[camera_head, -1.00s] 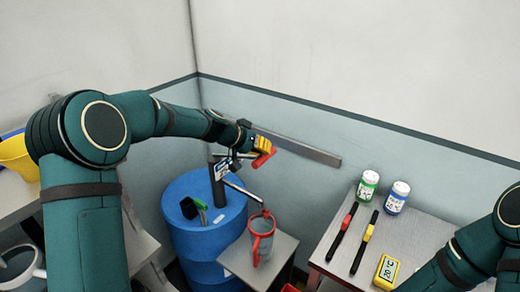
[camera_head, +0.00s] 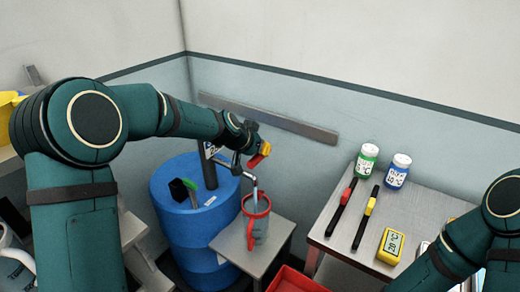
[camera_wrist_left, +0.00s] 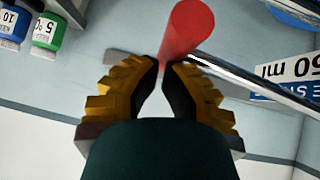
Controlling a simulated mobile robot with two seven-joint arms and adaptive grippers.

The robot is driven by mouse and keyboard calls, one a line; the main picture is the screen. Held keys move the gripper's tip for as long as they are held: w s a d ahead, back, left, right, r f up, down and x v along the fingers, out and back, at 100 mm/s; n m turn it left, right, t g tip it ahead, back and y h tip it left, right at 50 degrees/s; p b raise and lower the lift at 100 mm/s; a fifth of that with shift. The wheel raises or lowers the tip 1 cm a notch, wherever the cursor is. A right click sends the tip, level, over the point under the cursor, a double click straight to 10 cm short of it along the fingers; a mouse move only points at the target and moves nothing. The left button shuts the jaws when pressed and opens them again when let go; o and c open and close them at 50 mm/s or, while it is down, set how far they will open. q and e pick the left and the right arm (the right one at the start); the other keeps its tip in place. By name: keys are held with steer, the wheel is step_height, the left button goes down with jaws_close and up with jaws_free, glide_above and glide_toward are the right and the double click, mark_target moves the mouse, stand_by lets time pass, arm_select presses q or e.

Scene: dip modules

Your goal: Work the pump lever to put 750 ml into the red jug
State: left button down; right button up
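The pump stands on the blue drum (camera_head: 190,220), its dark post (camera_head: 209,172) upright and its spout (camera_head: 228,167) reaching out over the red jug (camera_head: 256,229). A pale vertical streak, which looks like liquid, runs from the spout's end into the jug. The jug has a red rim and handle and greyish see-through walls; its level cannot be read. My left gripper (camera_head: 262,150) is closed around the lever's red grip (camera_head: 258,160), which also shows between the fingers in the left wrist view (camera_wrist_left: 188,32). My right gripper is out of view; only its arm shows.
The jug stands on a small metal stand (camera_head: 232,244). A steel table (camera_head: 333,232) at right holds green (camera_head: 366,160) and blue-labelled (camera_head: 397,171) bottles, two dark sticks and a yellow thermometer (camera_head: 391,245). A red tray (camera_head: 297,281) is below. A sign (camera_wrist_left: 290,72) reads partly "50 ml".

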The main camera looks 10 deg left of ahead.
arm_select(q)
steer(key=shift+s+f, duration=0.2)
steer(key=shift+f, duration=0.3)
steer(key=shift+r+p, duration=0.4)
steer(key=shift+r, duration=0.1)
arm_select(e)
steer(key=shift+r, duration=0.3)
arm_select(q)
steer(key=r, duration=0.1)
steer(key=r+p, duration=0.1)
steer(key=r, duration=0.1)
steer(key=r+p, duration=0.1)
steer(key=shift+s+a+r, duration=0.15)
steer(key=shift+a+r, duration=0.1)
steer(key=shift+r, duration=0.15)
steer(key=v, duration=0.8)
steer(key=shift+s+r+p, duration=0.25)
steer(key=shift+s+p, duration=0.05)
steer(key=shift+s, duration=0.05)
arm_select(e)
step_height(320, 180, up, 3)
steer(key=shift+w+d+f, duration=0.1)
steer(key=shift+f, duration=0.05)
